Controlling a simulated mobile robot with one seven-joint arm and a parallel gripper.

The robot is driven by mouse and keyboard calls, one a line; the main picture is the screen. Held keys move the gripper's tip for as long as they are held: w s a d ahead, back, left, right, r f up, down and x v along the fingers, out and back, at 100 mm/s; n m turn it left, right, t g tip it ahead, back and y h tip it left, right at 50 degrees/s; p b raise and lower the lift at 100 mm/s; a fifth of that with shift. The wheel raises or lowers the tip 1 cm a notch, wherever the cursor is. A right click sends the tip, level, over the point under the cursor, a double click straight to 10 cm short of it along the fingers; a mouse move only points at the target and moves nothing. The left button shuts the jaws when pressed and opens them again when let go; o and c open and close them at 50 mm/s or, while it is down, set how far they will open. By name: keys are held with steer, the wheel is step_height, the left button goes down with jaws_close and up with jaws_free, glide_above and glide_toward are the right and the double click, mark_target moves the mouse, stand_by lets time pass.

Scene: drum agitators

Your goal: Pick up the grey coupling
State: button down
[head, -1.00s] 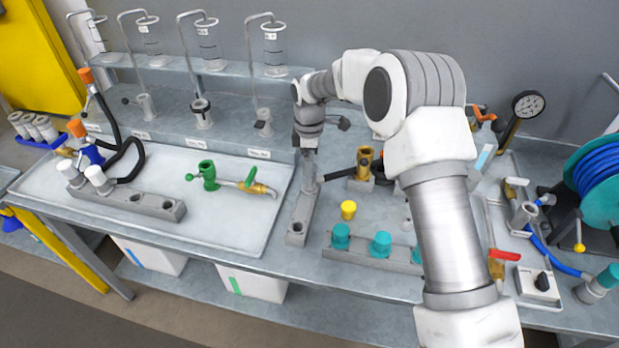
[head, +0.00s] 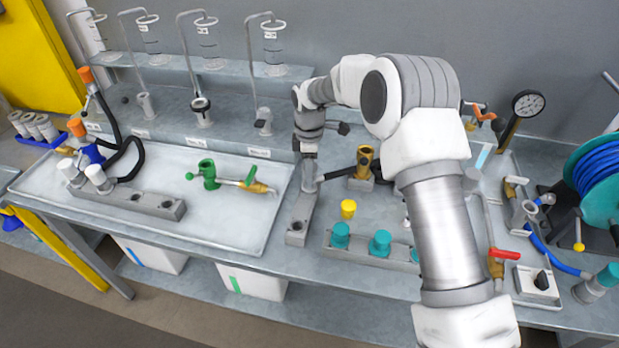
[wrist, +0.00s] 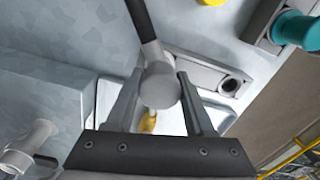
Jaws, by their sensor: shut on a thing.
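The grey coupling (wrist: 160,88) is a rounded grey piece on the end of a black hose (wrist: 140,18). In the wrist view it sits between the two fingers of my gripper (wrist: 160,82), which is shut on it. In the head view my gripper (head: 309,160) points down over the far part of a narrow grey block (head: 298,226). The coupling is small and largely covered there. The hose runs right from it towards a brass fitting (head: 364,162). I cannot tell whether the coupling is clear of the block.
A yellow cap (head: 348,209) and a grey rack with teal caps (head: 380,243) stand right of the block. A white tray (head: 240,240) with a green valve (head: 208,174) lies left. A shelf with glass cylinders (head: 274,52) is behind. My arm covers part of the right side.

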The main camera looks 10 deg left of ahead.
steer(key=shift+r, duration=0.1)
step_height(320, 180, up, 10)
stand_by(0.6)
